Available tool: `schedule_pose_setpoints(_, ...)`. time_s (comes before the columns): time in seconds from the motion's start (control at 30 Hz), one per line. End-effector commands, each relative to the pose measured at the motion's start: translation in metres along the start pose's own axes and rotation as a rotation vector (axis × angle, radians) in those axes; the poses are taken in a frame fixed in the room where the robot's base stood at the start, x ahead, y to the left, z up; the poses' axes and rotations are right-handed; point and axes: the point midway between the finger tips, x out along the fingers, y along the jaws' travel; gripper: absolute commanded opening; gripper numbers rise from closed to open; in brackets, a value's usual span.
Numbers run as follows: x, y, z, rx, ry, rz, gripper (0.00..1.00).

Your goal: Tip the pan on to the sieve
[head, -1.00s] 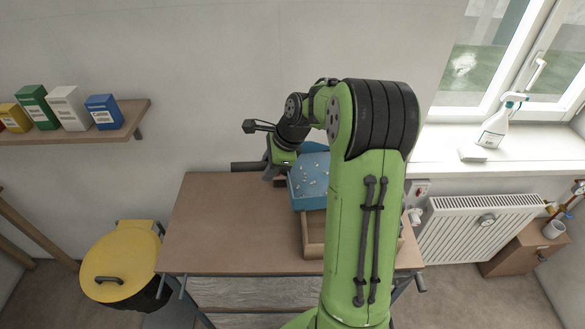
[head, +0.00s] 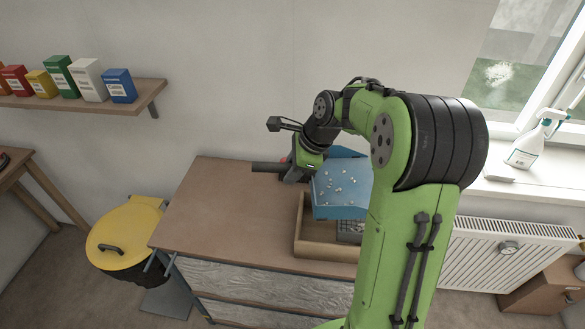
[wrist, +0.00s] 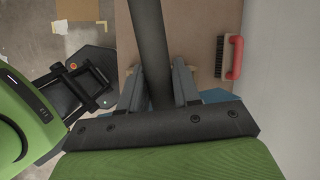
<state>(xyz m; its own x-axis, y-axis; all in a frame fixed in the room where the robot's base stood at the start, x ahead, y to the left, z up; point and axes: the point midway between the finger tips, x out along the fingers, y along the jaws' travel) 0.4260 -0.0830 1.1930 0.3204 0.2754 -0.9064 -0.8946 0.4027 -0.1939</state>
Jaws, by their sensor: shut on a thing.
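The pan (head: 338,207) is blue, with small pale bits scattered on it. It hangs over a wooden box on the bench and looks tilted with its front edge lower; its right part is hidden behind my arm. My gripper (head: 294,170) is shut on the pan's dark bar handle (head: 267,167), which sticks out to the left. In the wrist view my two fingers (wrist: 158,90) close around the handle (wrist: 150,45). A grey gridded thing (head: 349,227), likely the sieve, shows partly inside the box below the pan.
The wooden box (head: 312,246) stands on the brown bench (head: 205,215), whose left side is clear. A red-handled brush (wrist: 235,57) lies near the wall. A yellow-lidded bin (head: 125,232) stands left of the bench. A shelf (head: 95,104) with several cartons is above.

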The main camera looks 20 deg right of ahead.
Motion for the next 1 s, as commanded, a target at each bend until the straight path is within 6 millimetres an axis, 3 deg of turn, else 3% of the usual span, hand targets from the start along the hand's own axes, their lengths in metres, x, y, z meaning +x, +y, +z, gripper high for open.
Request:
schedule_pose_setpoints(0.73,-0.083,-0.015,-0.02,0.086,-0.436,-0.027,0.0)
schedule_pose_setpoints(1.0,-0.102,-0.018,-0.041,0.113,-0.584,-0.036,0.0)
